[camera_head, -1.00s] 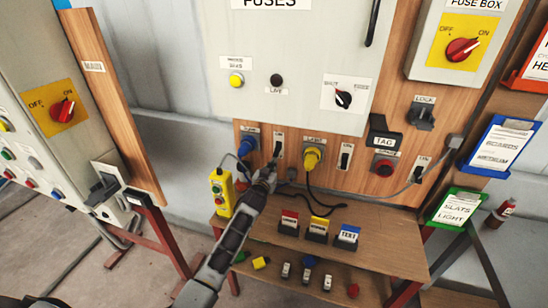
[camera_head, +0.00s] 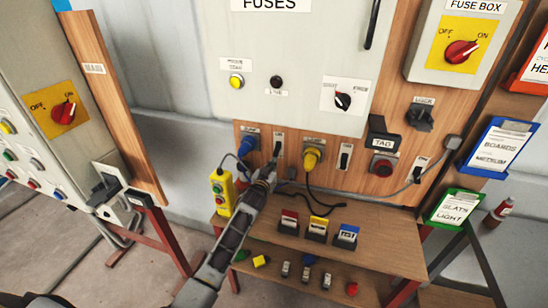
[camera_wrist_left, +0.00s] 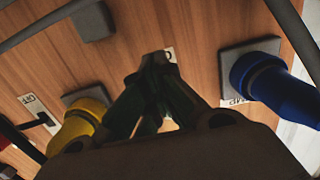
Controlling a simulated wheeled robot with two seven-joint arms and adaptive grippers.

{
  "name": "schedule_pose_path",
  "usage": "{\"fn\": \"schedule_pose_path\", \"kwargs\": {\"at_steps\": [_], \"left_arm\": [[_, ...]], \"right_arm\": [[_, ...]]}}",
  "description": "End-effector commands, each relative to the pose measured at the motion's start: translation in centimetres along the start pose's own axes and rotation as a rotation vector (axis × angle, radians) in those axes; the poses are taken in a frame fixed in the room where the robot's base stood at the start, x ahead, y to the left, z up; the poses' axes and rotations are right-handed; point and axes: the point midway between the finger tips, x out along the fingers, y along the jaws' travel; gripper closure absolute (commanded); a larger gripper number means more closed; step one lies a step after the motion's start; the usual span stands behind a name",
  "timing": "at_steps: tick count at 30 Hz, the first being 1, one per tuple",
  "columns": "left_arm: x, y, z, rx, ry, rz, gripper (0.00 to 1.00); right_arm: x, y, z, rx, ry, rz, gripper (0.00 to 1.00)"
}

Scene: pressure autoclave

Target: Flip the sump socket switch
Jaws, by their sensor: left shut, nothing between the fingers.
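The blue sump plug (camera_head: 247,147) sits in its socket on the wooden board, and shows at the right in the left wrist view (camera_wrist_left: 268,88). To its right in the head view is a switch on a white plate (camera_head: 279,140). My left gripper (camera_head: 271,168) is shut and empty, its fingertips at or just below this switch. In the left wrist view the fingers (camera_wrist_left: 155,62) point at the white plate (camera_wrist_left: 171,55) and hide most of it. I cannot tell whether they touch the switch. My right gripper is not in view.
A yellow plug (camera_head: 311,159) with a hanging black cable is close on the right. A yellow push-button pendant (camera_head: 221,193) hangs left of my gripper. The wooden shelf (camera_head: 375,248) below holds several labelled blocks. A second switch (camera_head: 345,157) is further right.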

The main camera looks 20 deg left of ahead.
Motion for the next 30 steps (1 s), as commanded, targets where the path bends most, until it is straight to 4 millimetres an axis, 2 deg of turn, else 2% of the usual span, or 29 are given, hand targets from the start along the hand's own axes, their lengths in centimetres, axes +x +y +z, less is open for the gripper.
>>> {"fn": "schedule_pose_path", "kwargs": {"at_steps": [1,9,14,30], "left_arm": [[1.2,-0.4,-6.4,0.0,0.099,0.0,1.0],[1.1,-0.4,-6.8,0.0,0.099,0.0,1.0],[1.1,-0.4,-6.6,0.0,0.099,0.001,1.0],[-0.3,-0.2,-5.4,-0.002,0.088,0.001,1.0]], "right_arm": [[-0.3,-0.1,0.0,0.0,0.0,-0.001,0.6],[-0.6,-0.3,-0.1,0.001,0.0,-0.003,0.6],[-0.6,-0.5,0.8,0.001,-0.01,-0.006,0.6],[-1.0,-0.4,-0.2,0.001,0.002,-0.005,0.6]]}}
